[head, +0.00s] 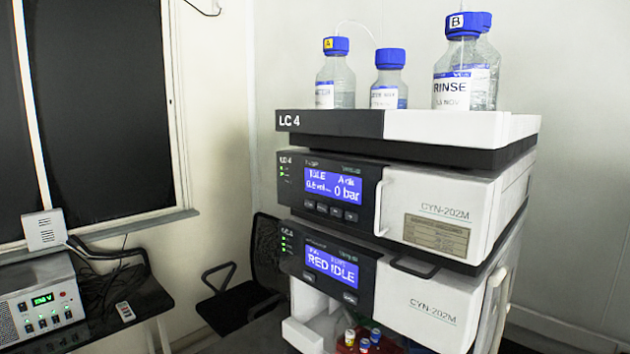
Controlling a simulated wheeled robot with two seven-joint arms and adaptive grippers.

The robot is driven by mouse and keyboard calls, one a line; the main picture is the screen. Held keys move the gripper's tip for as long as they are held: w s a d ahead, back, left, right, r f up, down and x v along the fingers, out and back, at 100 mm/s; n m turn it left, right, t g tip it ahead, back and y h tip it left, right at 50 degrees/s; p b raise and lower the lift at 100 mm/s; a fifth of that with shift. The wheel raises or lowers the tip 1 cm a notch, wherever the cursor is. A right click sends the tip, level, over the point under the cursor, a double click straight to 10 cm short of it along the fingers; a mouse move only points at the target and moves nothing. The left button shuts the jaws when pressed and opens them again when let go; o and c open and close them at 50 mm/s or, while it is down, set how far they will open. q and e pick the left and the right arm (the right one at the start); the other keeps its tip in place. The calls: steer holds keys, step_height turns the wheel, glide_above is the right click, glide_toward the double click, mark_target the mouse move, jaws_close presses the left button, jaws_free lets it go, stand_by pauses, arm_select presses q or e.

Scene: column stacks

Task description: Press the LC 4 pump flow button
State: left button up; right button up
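The LC 4 stack stands right of centre in the head view, with an "LC 4" label on its top tray (440,127). The upper module (425,190) is labelled "LC 4" and has a blue display (333,185) reading "IDLE" and "0 bar". A row of small dark buttons (330,210) lies under that display; their labels are too small to read. The lower module (420,300) has a blue display (331,262) reading "RED IDLE" and two small buttons below it. I cannot tell which button is pump flow. Neither of my grippers is in view.
Several blue-capped bottles (336,80) stand on the top tray. Small vials (364,342) sit in the open bay below. A black chair (240,285) stands left of the stack. A power unit (42,308) and a white remote (125,311) are on a dark table at left.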

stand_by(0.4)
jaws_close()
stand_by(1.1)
